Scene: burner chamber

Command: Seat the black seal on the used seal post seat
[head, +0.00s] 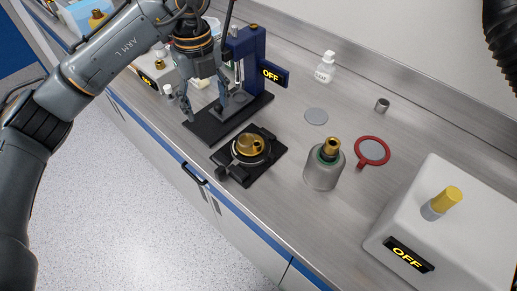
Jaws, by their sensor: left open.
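I cannot clearly make out the black seal or the used seal post seat. My left gripper (205,106) points down with its fingers apart, in front of the black base (228,121) of a blue press (248,52). Nothing shows between its fingers. It hides part of the press base and the area behind. A brass part (250,143) with dark round areas sits in a black clamp fixture (262,164), to the right of the gripper. A grey canister (323,172) with a green collar and brass top (330,148) stands further right. My right gripper is not in view.
A white box (437,220) marked OFF with a yellow knob (447,199) stands at right.

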